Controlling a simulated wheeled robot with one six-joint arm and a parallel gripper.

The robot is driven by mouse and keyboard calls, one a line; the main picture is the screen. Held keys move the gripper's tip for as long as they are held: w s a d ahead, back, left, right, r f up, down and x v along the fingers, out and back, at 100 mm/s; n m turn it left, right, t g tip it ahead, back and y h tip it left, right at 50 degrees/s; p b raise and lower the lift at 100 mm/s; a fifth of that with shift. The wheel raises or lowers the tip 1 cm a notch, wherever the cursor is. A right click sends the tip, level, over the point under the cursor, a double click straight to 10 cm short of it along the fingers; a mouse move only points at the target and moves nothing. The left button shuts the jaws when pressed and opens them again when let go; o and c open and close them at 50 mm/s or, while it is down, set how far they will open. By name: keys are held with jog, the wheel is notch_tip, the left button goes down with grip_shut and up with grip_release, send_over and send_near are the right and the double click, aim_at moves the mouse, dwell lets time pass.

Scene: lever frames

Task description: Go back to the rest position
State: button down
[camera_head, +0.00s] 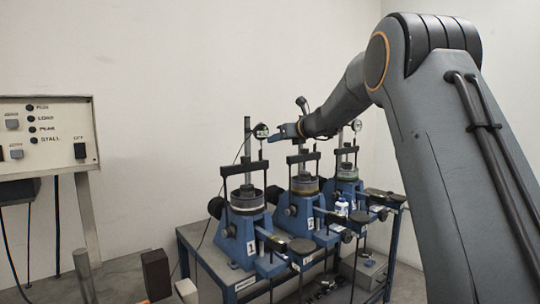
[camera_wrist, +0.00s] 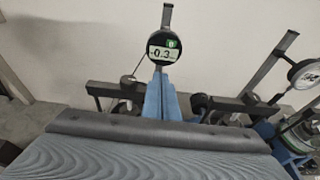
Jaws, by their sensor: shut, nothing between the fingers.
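My gripper (camera_head: 273,136) is raised at the end of my arm, with its blue fingers shut and empty. In the wrist view its fingers (camera_wrist: 160,80) point at a digital dial gauge (camera_wrist: 164,46) that reads about -0.3. In the head view the gauge (camera_head: 261,131) is just left of the fingertips; I cannot tell whether they touch. Three blue lever frames stand in a row below: the near one (camera_head: 243,240), the middle one (camera_head: 296,218) and the far one (camera_head: 347,192). My arm hides part of the space behind them.
The frames stand on a grey bench (camera_head: 222,272). A control panel (camera_head: 47,132) with lamps and switches is at the left. A round dial gauge (camera_wrist: 306,74) shows at the right of the wrist view. Upright posts and crossbars crowd the area beneath my gripper. Open space lies above.

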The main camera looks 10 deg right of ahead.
jog(key=s+f+n+g+h, duration=0.4)
jog(key=s+f+n+g, duration=0.3)
jog(key=s+f+n, duration=1.15)
jog(key=s+d+f+n+g+h, duration=0.1)
jog(key=s+f+n, duration=0.3)
jog(key=s, duration=0.7)
jog(key=s+d+f+n+g+h, duration=0.1)
jog(key=s+f+n+g, duration=0.1)
jog(key=s+f, duration=0.5)
jog(key=s+d+f+n+g+h, duration=0.1)
jog(key=s+f+n, duration=0.4)
jog(key=s, duration=1.1)
jog(key=shift+f+n, duration=0.35)
jog(key=shift+f, duration=0.15)
